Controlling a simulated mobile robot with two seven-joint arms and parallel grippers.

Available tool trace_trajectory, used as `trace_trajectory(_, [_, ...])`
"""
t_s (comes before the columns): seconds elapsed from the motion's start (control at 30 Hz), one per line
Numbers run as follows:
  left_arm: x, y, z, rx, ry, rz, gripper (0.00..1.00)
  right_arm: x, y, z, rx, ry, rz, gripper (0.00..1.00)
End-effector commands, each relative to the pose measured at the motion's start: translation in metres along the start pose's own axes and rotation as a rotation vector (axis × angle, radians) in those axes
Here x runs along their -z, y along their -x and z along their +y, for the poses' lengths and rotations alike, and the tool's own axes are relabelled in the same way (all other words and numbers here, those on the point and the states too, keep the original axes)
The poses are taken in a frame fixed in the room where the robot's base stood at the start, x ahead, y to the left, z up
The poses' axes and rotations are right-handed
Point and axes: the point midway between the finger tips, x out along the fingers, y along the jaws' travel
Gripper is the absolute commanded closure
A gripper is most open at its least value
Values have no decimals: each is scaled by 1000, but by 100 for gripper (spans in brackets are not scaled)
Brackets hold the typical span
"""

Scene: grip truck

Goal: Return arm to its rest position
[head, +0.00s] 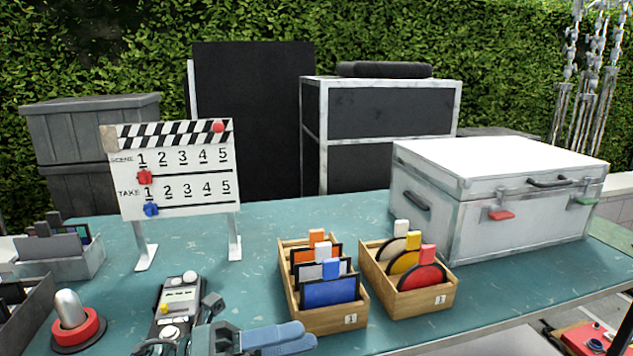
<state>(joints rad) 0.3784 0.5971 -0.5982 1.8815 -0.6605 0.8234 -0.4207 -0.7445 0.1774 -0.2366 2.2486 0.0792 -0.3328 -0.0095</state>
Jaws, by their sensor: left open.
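My left gripper (303,336) is at the bottom edge, left of centre. Its blue-grey fingers point right, just in front of the left wooden box (330,323); they overlap in this view, and I see nothing held between them. Part of its arm is cut off by the frame. My right gripper is not in view.
Clear tabletop lies behind the wooden boxes.

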Motion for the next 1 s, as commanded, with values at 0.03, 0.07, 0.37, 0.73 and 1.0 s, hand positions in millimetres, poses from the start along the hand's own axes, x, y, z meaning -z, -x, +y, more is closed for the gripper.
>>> trace_trajectory(0.03, [10,2,7,45,121,-110,58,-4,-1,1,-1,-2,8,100])
trace_trajectory(0.07, [11,4,9,67,191,-177,58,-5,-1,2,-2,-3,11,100])
trace_trajectory(0.37, [41,69,61,226,911,-823,58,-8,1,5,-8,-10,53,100])
trace_trajectory(0.73, [129,151,118,302,1533,-1375,58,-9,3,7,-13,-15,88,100])
trace_trajectory(1.0, [180,178,125,318,1784,-1611,58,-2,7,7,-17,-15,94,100])
